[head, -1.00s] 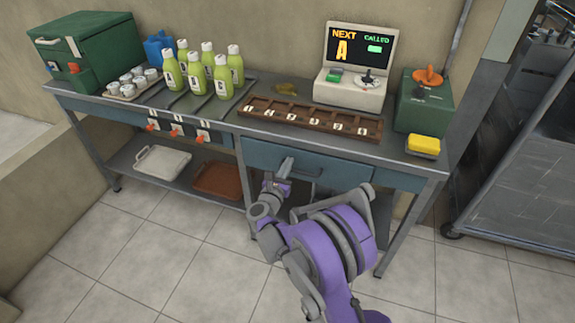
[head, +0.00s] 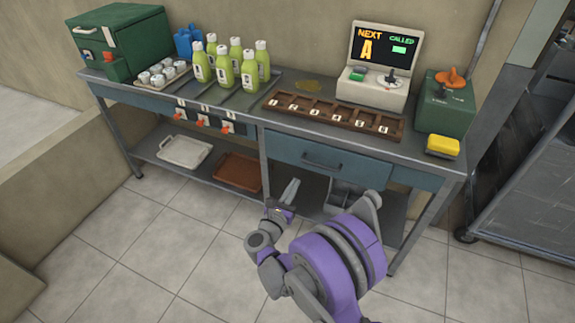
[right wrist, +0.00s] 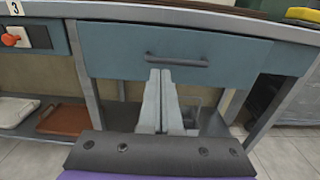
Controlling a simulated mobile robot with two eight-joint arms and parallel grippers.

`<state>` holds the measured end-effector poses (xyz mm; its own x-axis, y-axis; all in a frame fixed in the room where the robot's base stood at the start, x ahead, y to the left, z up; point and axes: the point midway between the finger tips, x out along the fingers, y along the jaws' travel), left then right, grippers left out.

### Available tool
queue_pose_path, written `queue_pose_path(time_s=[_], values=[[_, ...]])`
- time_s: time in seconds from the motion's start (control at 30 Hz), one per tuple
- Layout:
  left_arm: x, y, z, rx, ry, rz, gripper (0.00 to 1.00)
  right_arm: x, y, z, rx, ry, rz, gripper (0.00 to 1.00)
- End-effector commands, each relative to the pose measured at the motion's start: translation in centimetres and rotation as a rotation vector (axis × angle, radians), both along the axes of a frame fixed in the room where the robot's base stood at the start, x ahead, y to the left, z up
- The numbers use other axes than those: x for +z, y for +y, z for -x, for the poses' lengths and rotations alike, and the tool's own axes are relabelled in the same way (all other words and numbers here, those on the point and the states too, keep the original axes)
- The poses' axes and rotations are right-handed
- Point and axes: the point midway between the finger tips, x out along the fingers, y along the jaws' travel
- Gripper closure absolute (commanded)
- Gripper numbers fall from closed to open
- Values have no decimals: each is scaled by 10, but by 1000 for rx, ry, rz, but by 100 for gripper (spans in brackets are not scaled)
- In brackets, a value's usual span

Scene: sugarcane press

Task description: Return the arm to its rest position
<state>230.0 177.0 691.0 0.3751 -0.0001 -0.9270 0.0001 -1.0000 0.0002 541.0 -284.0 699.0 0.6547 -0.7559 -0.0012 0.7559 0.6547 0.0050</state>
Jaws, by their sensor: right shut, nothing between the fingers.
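My right arm, purple and grey, comes in from the bottom of the head view. Its gripper (head: 290,191) is shut and empty, in front of the bench and below the blue drawer (head: 340,161). In the right wrist view the two grey fingers (right wrist: 160,100) lie together, pointing at the drawer (right wrist: 240,55). The drawer's dark handle (right wrist: 176,61) shows just beyond the fingertips, and the drawer looks closed. I cannot tell the exact gap between fingertips and drawer. My left gripper is not in view.
The metal bench (head: 270,121) carries green bottles (head: 221,73), a wooden slotted tray (head: 335,115), a display machine (head: 378,88) and a yellow sponge (head: 443,145). Below are a white tray (head: 184,151) and a brown tray (head: 238,171). A metal cart (head: 525,190) stands right. Tiled floor in front is open.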

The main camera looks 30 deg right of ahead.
Motion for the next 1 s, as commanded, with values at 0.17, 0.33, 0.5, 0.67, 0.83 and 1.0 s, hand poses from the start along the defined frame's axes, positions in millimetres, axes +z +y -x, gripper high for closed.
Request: queue_pose_path(time_s=[0.17, 0.33, 0.5, 0.67, 0.83, 1.0], values=[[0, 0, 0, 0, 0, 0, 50, 0, 2, 2, 1, 1, 1, 100], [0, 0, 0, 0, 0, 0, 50, 26, 12, -8, 98, 76, 108, 100], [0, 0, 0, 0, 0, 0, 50, 86, 56, -19, 390, 319, 496, 100], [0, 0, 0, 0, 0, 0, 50, 113, 109, 1, 685, 597, 999, 100], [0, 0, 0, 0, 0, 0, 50, 97, 148, 61, 978, 875, 1568, 100], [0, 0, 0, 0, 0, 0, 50, 56, 155, 148, 1275, 1100, 2104, 100]])
